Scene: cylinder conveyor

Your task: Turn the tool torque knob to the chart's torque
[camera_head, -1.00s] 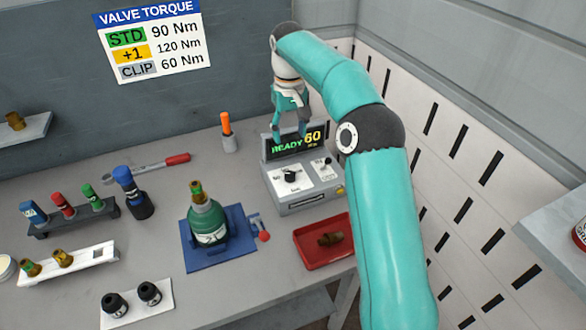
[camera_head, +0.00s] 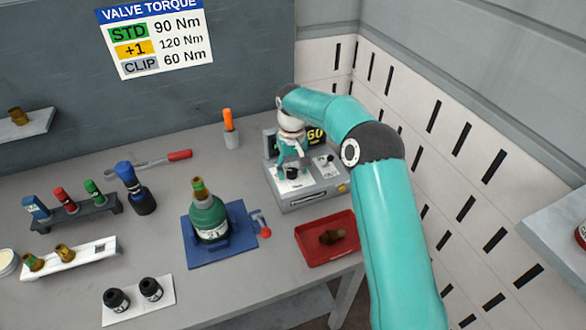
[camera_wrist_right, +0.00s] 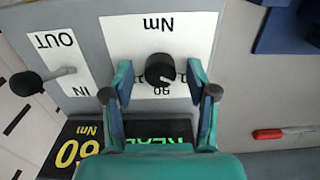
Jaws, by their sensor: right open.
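The torque box (camera_head: 312,198) stands at the back right of the bench. Its black torque knob (camera_wrist_right: 160,68) sits on a white dial plate marked Nm, with a 90 legible below the knob. My right gripper (camera_wrist_right: 160,74) is open, with one finger on each side of the knob; I cannot tell whether they touch it. In the head view the right gripper (camera_head: 292,168) hides part of the box. The display (camera_wrist_right: 75,152) shows 60 Nm. The chart (camera_head: 155,40) on the wall reads STD 90 Nm, +1 120 Nm, CLIP 60 Nm. My left gripper is out of view.
An IN/OUT lever (camera_wrist_right: 28,83) sits beside the knob plate. A green bottle (camera_head: 207,220) with a brass valve stands in a blue fixture (camera_head: 235,248). A red tray (camera_head: 312,250) holds a brass part. Racks and a torque wrench (camera_head: 150,160) lie to the left.

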